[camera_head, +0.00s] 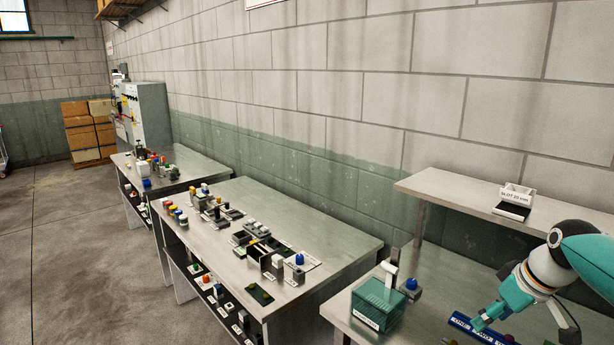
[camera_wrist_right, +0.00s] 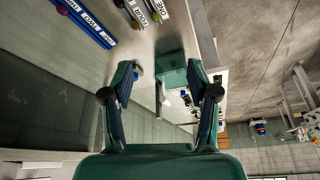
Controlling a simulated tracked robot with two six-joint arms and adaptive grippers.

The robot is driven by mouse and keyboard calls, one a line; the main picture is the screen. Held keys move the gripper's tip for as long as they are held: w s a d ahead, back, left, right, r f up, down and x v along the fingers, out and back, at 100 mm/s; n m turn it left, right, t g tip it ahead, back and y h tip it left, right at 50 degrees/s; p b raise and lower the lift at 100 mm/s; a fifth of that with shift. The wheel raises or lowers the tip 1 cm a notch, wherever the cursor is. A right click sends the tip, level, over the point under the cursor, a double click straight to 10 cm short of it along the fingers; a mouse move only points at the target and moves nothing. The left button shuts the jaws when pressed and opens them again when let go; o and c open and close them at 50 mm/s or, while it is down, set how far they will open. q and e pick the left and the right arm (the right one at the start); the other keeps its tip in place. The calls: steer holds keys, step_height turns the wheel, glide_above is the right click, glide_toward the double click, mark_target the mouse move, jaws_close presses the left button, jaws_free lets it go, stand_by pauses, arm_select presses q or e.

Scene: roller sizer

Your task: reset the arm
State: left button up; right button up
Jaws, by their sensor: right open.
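My right arm comes in from the right edge in the camera_head view, over the near bench. Its right gripper (camera_head: 484,318) is low over the bench beside a long blue rack (camera_head: 460,321) with white labels. In the right wrist view the right gripper (camera_wrist_right: 160,82) shows two dark fingers spread apart with nothing between them. Past the fingertips are a teal box (camera_wrist_right: 170,62) and the bench top. Labelled blue racks (camera_wrist_right: 88,22) show at the top of that view. My left gripper is not in view.
A clear green box (camera_head: 378,303) and a blue-topped button unit (camera_head: 410,288) stand left of the right arm. A raised shelf (camera_head: 450,190) holds a small labelled tray (camera_head: 515,205). The middle bench (camera_head: 330,232) carries many small parts. Open floor lies at left.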

steer(key=s+a+f+g+y+b, duration=0.1)
steer(key=s+a+f+g+b, duration=0.3)
steer(key=f, duration=0.7)
steer(key=s+a+f+n, duration=0.1)
steer(key=a+f, duration=0.5)
steer(key=f, duration=0.5)
steer(key=s+a+f+g+y+b, duration=0.1)
steer(key=s+a+f+g, duration=0.3)
steer(key=f, duration=0.7)
arm_select(q)
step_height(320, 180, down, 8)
steer(key=b, duration=0.2)
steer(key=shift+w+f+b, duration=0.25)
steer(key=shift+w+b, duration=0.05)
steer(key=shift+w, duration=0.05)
arm_select(e)
steer(key=s+a+f+m+t, duration=0.4)
steer(key=s+a+f+m, duration=0.2)
steer(key=s+a+f, duration=0.5)
steer(key=shift+s+f+m, duration=0.3)
steer(key=shift+s+f, duration=1.45)
steer(key=shift+f, duration=0.2)
steer(key=shift+d, duration=0.1)
